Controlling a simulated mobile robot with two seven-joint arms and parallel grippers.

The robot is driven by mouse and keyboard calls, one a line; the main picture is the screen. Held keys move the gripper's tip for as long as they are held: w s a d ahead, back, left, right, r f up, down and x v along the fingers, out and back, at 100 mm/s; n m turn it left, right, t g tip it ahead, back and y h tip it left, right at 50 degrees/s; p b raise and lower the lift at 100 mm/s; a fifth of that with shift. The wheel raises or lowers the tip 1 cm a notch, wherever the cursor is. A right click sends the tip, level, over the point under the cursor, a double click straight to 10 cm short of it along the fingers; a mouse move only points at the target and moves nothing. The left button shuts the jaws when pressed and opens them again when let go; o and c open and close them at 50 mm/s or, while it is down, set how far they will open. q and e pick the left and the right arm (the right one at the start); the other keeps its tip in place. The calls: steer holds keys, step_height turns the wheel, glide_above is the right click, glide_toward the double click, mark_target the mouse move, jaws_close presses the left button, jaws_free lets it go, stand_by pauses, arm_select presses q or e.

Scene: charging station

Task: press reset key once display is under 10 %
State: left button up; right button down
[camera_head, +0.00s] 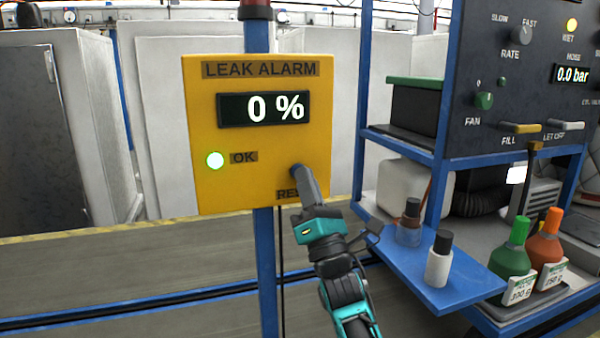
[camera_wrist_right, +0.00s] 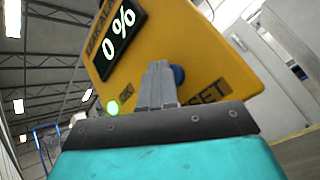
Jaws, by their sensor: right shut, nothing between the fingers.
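The yellow leak alarm box (camera_head: 230,138) hangs on a blue post. Its black display (camera_head: 262,109) reads 0 %, also legible in the right wrist view (camera_wrist_right: 119,33). A green OK lamp (camera_head: 215,160) is lit at its lower left. The blue round reset key (camera_wrist_right: 179,74) shows beside my fingertips in the right wrist view, partly covered by them; the RESET label is partly hidden in the head view. My right gripper (camera_head: 302,174) is shut and empty, its tips at the key. I cannot tell whether they touch it. My left gripper is out of view.
To the right stands a dark control panel (camera_head: 500,80) with knobs and levers on a blue frame. A blue shelf (camera_head: 458,288) carries small bottles; green and orange bottles (camera_head: 514,250) stand beyond it. Pale cabinets (camera_head: 160,100) line the back.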

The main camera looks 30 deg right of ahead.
steer(key=shift+s+a, duration=0.15)
steer(key=shift+s, duration=0.55)
steer(key=s, duration=0.2)
steer(key=s+a+p, duration=0.1)
steer(key=s, duration=0.1)
steer(key=shift+s+a, duration=0.1)
steer(key=shift+s, duration=0.3)
steer(key=shift+f, duration=0.15)
stand_by(0.3)
